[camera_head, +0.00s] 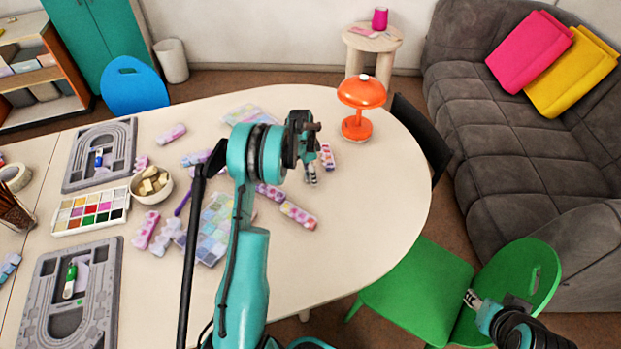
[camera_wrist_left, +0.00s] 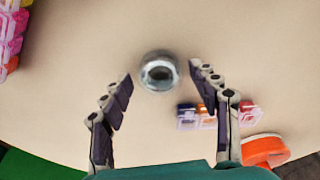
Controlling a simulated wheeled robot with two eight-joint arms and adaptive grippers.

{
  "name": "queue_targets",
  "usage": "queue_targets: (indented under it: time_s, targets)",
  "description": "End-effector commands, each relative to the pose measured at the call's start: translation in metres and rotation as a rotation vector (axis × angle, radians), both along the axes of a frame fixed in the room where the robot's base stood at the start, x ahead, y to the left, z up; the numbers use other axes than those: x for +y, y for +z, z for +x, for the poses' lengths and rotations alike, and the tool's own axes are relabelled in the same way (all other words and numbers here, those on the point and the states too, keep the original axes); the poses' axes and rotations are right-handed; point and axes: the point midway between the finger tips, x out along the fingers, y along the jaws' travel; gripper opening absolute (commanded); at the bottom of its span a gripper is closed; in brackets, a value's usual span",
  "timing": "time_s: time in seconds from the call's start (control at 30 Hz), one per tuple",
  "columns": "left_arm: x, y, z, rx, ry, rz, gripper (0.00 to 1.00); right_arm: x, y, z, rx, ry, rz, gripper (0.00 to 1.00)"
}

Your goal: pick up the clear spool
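The clear spool (camera_wrist_left: 159,73) stands on the pale table in the left wrist view, a shiny round piece seen from above with a dark centre. It lies ahead of and between the fingertips of my left gripper (camera_wrist_left: 162,80), which is open with nothing between its fingers. In the head view my left gripper (camera_head: 311,172) points down over the right part of the table, and I cannot make out the spool there. My right gripper (camera_head: 472,298) is at the lower right, over the green chair and away from the table; its fingers are too small to judge.
A bead box (camera_wrist_left: 215,115) and the orange lamp (camera_head: 360,92) stand close to my left gripper. Pink bead boxes (camera_head: 298,215) lie to the left of it. Grey bead boards (camera_head: 72,300) and a bowl (camera_head: 151,184) are farther left. The table's right end is clear.

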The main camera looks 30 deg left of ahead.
Motion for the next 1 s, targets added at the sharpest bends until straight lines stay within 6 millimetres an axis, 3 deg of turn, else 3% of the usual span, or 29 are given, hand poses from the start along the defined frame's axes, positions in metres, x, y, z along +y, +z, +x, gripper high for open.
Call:
queue_targets:
  time_s: [0.03,0.13,0.57,0.83,1.0]
  targets:
    - [0.000,0.000,0.000,0.000,0.000,0.000,0.51,0.000,0.000,0.000,0.000,0.000,0.000,0.40]
    - [0.000,0.000,0.000,0.000,0.000,0.000,0.26,0.000,0.000,0.000,0.000,0.000,0.000,0.40]
    - [0.000,0.005,0.000,0.000,0.000,0.000,0.25,0.000,0.002,0.000,0.000,0.000,0.000,0.40]
    - [0.000,0.043,0.000,0.000,0.000,0.000,0.25,0.000,0.020,0.000,0.000,0.000,0.000,0.40]
    - [-0.036,0.066,-0.009,0.000,-0.005,0.000,0.25,0.000,0.031,0.000,0.000,0.000,0.000,0.40]
